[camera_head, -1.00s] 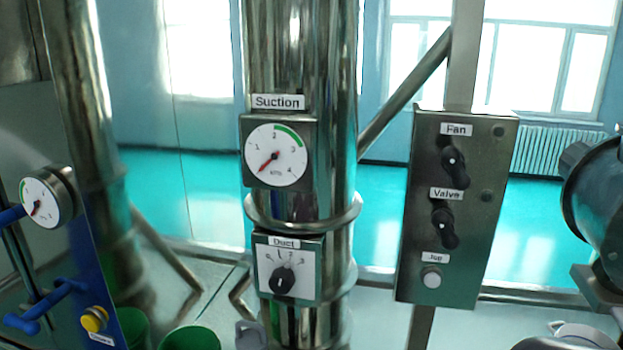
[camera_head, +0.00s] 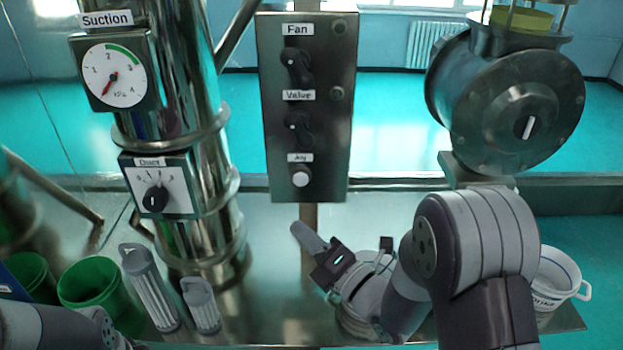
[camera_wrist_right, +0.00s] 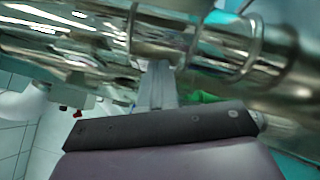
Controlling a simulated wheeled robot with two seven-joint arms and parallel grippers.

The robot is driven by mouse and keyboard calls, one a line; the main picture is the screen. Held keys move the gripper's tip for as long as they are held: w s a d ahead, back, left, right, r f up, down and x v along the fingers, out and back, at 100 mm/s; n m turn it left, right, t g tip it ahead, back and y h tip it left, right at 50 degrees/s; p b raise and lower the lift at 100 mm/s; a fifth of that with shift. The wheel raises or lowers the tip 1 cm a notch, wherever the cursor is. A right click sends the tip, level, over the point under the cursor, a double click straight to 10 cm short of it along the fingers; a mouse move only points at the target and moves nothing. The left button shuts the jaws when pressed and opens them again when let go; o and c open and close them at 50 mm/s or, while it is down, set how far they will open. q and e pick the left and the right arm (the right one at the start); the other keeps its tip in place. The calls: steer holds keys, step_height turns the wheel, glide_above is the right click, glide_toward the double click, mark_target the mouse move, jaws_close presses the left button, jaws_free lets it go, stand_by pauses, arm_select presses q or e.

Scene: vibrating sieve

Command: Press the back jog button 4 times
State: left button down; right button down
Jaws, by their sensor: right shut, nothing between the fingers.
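The jog button (camera_head: 300,177) is a round white button under a "Jog" label at the bottom of a dark metal control panel (camera_head: 322,135). My right gripper (camera_head: 298,231) is below the panel, apart from the button, with its fingers shut and empty, pointing up and left. In the right wrist view its fingers (camera_wrist_right: 158,88) show closed together in front of shiny pipes; the button is not visible there. Part of my left arm shows at the lower left, but its gripper is not in view.
Fan (camera_head: 297,66) and Valve (camera_head: 300,130) knobs sit above the button. A steel column with Suction gauge (camera_head: 115,76) and Duct dial (camera_head: 156,198) stands left. A round dark housing (camera_head: 520,110) is right. Grey filter cartridges (camera_head: 150,288), a green bucket (camera_head: 93,285) and a white pot (camera_head: 558,278) are low.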

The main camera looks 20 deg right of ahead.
steer(key=shift+s+r+n+t+y, duration=0.2)
steer(key=shift+r+n+t+y, duration=0.2)
steer(key=shift+r+n, duration=0.6)
steer(key=shift+f, duration=0.1)
glide_toward(301, 179)
steer(key=w+a+r, duration=0.1)
steer(key=w+a, duration=0.3)
steer(key=a, duration=0.1)
stand_by(1.3)
